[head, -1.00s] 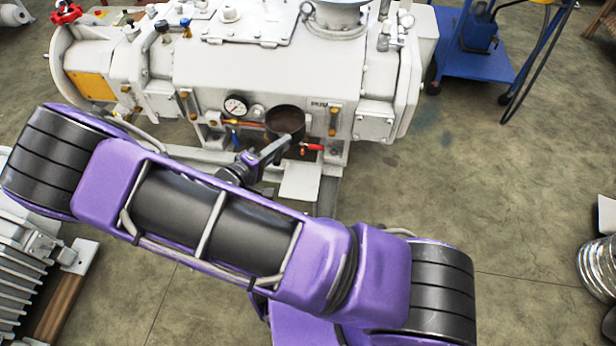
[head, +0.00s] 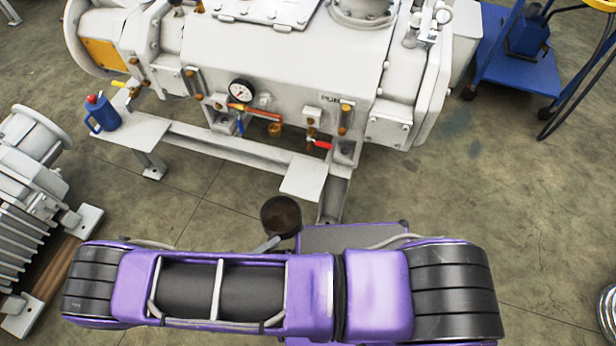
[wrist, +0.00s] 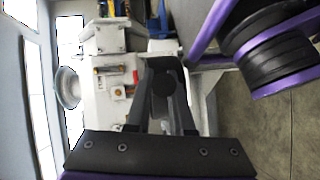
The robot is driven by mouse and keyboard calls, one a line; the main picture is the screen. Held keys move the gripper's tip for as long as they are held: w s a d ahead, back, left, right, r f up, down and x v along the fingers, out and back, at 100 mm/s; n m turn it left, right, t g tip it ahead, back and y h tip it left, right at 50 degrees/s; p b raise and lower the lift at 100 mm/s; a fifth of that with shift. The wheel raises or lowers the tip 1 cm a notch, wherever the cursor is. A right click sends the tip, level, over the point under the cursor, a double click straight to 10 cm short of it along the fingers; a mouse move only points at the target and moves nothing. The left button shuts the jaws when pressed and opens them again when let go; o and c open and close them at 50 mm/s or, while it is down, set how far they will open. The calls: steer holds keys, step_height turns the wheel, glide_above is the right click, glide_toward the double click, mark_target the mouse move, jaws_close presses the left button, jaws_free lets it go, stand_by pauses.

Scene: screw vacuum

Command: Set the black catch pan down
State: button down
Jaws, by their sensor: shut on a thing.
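The black catch pan (head: 281,216) is round and dark. In the head view it is held in the air over the floor, in front of the white vacuum machine (head: 290,60) and apart from it. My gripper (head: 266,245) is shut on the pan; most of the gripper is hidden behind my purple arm. In the wrist view the two dark fingers of my gripper (wrist: 163,98) reach forward to the pan (wrist: 163,72), which shows dark and small at their tips. I cannot tell the pan's exact height or what lies in it.
A white shelf plate (head: 305,178) juts from the machine's base frame just beyond the pan. A blue jug (head: 101,113) stands on a white side plate (head: 140,134) at left. Grey finned equipment (head: 30,195) stands at far left, a blue cart (head: 510,55) at back right.

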steer(key=w+d, duration=0.3)
steer(key=w, duration=0.6)
steer(key=w+d, duration=0.4)
steer(key=w, duration=0.5)
steer(key=shift+w+a+f+b, duration=0.15)
steer(key=shift+f+b, duration=0.35)
steer(key=shift+f, duration=1.25)
steer(key=shift+w+d+f+b, duration=0.1)
steer(key=shift+f+b, duration=0.4)
steer(key=shift+f, duration=1.25)
steer(key=shift+f, duration=0.2)
steer(key=c, duration=0.8)
jaws_free()
steer(key=shift+r, duration=0.1)
